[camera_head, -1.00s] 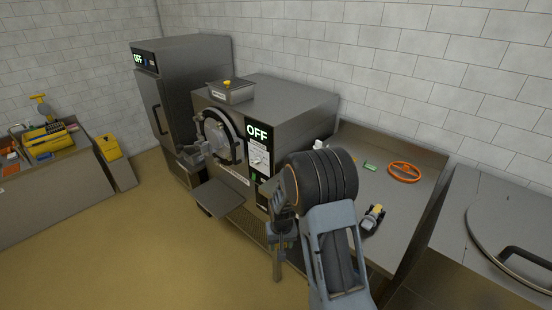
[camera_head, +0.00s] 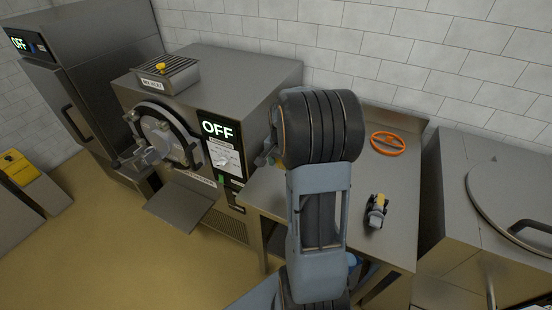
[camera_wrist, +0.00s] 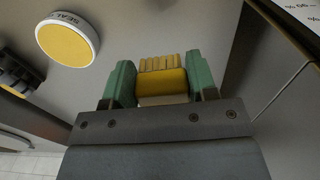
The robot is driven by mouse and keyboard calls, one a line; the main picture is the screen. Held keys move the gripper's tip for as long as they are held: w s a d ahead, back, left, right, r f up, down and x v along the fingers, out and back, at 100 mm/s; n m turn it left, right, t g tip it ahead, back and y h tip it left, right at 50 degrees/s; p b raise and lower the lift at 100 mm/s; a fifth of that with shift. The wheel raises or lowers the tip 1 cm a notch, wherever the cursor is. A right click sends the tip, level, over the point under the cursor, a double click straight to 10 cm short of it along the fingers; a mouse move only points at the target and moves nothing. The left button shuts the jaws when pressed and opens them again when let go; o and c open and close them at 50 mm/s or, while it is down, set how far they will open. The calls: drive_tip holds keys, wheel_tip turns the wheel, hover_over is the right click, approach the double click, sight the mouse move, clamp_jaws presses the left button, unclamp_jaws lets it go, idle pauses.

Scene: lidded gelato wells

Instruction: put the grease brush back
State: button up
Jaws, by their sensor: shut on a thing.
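My gripper (camera_wrist: 160,84) shows in the wrist view with its two green fingers shut on a yellow block with a row of pale yellow bristle-like strips, which looks like the grease brush (camera_wrist: 162,80). A round white tub with a yellow top, lettered "SEAL…" (camera_wrist: 68,40), stands on the grey surface to the left of the brush in the wrist view. I cannot tell whether the brush touches the surface.
The steel bench (camera_head: 398,180) holds an orange ring (camera_head: 388,143) and a black and yellow tool (camera_head: 376,211). Left of it stands a machine marked OFF (camera_head: 218,130) with a tray on top (camera_head: 166,75). A lidded counter (camera_head: 460,190) stands at right.

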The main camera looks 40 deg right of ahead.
sight(280, 187)
drive_tip(key=shift+a, duration=0.25)
drive_tip(key=shift+f+b, duration=2.95)
drive_tip(key=shift+f, duration=1.1)
drive_tip(key=shift+f+b, duration=0.35)
drive_tip(key=shift+f, duration=0.1)
drive_tip(key=o, duration=0.8)
drive_tip(key=shift+o, duration=0.2)
drive_tip(key=o, duration=0.5)
drive_tip(key=shift+r, duration=0.1)
wheel_tip(280, 187, up, 8)
drive_tip(key=p, duration=0.6)
